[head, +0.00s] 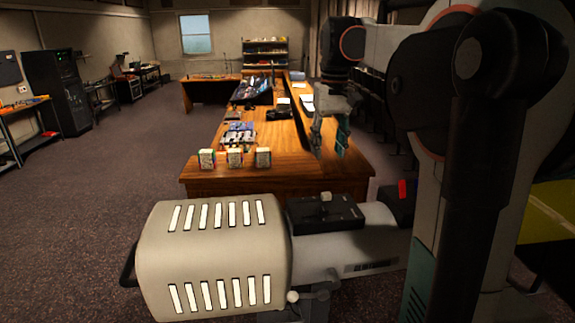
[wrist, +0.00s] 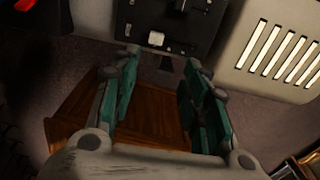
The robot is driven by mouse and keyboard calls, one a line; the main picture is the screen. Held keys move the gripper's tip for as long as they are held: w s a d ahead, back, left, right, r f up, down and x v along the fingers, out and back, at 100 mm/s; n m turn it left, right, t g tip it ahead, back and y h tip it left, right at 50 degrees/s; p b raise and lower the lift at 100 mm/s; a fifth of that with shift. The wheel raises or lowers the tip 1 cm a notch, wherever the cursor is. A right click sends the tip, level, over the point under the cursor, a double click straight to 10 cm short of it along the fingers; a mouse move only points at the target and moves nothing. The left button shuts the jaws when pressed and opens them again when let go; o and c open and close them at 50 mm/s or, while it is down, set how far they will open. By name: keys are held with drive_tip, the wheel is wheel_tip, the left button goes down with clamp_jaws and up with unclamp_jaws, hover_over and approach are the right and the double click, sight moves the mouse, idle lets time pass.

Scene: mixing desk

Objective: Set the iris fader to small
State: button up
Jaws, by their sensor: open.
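The spotlight (head: 205,255) is a large pale lamp body with bright slots, in the front of the head view; its side also shows in the wrist view (wrist: 270,50). A black control panel (head: 345,218) sits on top of it, also at the top of the wrist view (wrist: 205,25). A small pale fader knob (head: 326,197) stands at the panel's far edge, and shows in the wrist view (wrist: 156,38). No labels are readable. My gripper (head: 329,146) is open and empty, with teal fingers. In the wrist view its fingertips (wrist: 162,60) are just short of the panel, apart from the knob.
A long wooden desk (head: 270,170) stands behind the spotlight, with several small boxes (head: 235,157) and equipment on it. A red part (head: 403,189) shows right of the panel. A yellow-green surface (head: 553,225) is at the right edge. Open carpet (head: 100,190) lies to the left.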

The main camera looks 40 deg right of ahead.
sight(327, 194)
drive_tip(key=f, duration=1.3)
drive_tip(key=shift+s+d+f+p, duration=0.15)
drive_tip(key=shift+d+p, duration=0.05)
drive_tip(key=shift+p, duration=0.1)
